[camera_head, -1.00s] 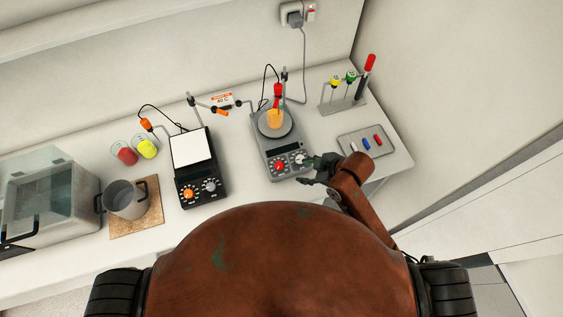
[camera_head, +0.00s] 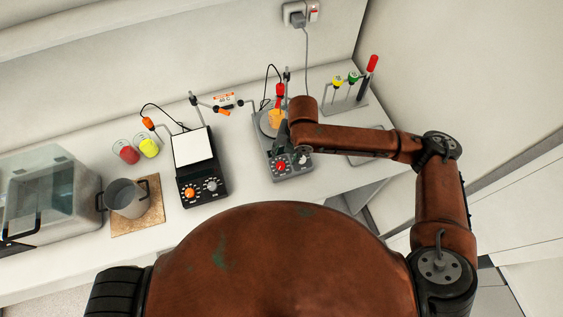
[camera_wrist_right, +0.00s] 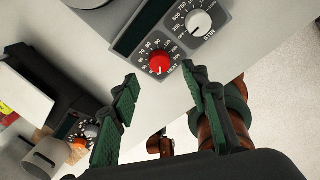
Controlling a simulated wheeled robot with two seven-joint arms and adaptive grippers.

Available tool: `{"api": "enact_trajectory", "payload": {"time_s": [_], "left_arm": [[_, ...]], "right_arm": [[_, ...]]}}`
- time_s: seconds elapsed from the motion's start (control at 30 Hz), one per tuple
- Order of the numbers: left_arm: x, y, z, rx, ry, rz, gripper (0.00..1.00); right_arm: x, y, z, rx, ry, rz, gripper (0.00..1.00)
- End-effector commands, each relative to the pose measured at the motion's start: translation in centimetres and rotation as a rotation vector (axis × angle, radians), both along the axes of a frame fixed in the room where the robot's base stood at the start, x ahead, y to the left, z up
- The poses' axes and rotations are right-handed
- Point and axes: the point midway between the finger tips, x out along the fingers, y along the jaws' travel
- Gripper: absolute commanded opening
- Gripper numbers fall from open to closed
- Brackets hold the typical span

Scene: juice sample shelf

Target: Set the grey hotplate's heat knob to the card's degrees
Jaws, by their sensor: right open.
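The grey hotplate (camera_head: 269,148) stands right of the table's middle. Its red heat knob (camera_head: 281,167) sits at the front left of its panel. In the right wrist view the red knob (camera_wrist_right: 159,62) has a numbered scale around it and a white mark on its face; the value it marks is hard to read. The orange-striped card (camera_head: 223,101) stands behind, with print too small to read surely. My right gripper (camera_wrist_right: 160,74) is open and empty, with the knob ahead between its fingertips, apparently apart from them. My wrist hides it in the head view. My left gripper is not in view.
A white stir knob (camera_wrist_right: 198,22) is beside the red one. A beaker of orange liquid (camera_head: 276,117) stands on the hotplate. A black hotplate (camera_head: 187,187) is to the left, with a pot (camera_head: 125,198) beyond.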

Motion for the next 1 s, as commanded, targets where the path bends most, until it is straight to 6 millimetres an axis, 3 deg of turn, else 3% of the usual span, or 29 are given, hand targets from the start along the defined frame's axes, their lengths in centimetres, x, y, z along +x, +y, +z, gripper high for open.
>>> {"api": "enact_trajectory", "payload": {"time_s": [0.2, 0.4, 0.77, 1.0], "left_arm": [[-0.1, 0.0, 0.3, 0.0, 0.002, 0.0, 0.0], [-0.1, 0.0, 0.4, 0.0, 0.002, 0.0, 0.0], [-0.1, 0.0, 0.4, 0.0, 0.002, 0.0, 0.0], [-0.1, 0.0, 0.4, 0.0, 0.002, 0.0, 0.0]], "right_arm": [[0.0, 0.7, -3.6, 0.002, 0.004, -0.001, 0.42], [0.2, 1.0, -5.7, 0.002, 0.001, -0.002, 0.42], [0.2, 1.1, -6.2, 0.003, -0.001, -0.001, 0.42], [0.2, 1.1, -6.2, 0.003, 0.0, -0.002, 0.25]]}}
